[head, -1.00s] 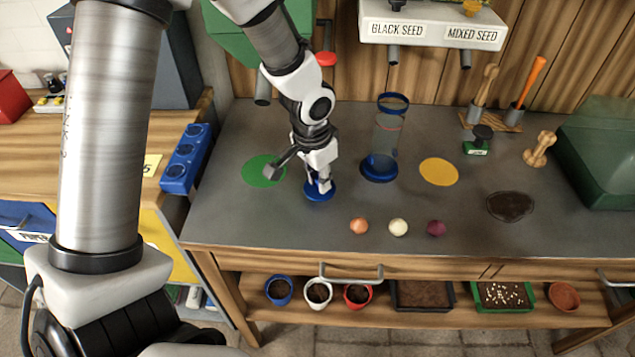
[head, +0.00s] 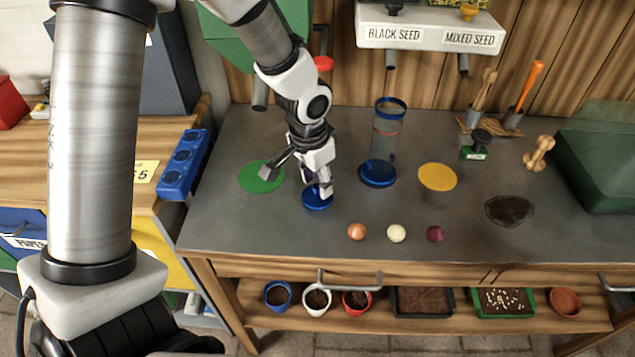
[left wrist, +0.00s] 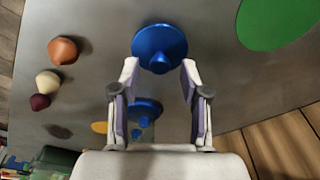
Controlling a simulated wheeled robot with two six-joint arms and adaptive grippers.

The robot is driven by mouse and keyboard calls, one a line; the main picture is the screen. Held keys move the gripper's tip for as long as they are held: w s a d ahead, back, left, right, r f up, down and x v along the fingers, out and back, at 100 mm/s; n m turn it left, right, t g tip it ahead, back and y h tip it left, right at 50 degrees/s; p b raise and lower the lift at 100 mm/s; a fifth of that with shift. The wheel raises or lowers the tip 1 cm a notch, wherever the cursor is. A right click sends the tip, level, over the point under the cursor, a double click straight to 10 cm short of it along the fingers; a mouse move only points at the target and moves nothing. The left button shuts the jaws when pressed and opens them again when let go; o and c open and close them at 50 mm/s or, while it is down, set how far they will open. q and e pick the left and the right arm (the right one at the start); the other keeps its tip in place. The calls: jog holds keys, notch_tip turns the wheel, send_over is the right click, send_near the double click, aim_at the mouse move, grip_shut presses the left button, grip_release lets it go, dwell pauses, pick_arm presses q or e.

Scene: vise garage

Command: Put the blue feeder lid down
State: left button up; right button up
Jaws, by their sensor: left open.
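The blue feeder lid (head: 317,200) lies on the grey bench top, between the green disc and the clear feeder tube. In the left wrist view the lid (left wrist: 160,46) shows as a blue disc with a pointed knob, just beyond my fingertips. My left gripper (head: 318,186) is open right over the lid; in the left wrist view its two fingers (left wrist: 160,75) stand apart on either side of the knob, with nothing between them. The clear feeder tube (head: 387,135) with a blue rim and blue base stands upright to the right. My right gripper is not in view.
A green disc (head: 261,177) lies left of the lid and a yellow disc (head: 437,177) right of the tube. A seed dispenser (head: 430,28) hangs at the back.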

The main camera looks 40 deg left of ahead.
aim_at(312, 200)
pick_arm(q)
notch_tip(312, 200, up, 10)
jog(key=s+p, duration=0.1)
jog(key=shift+s, duration=0.3)
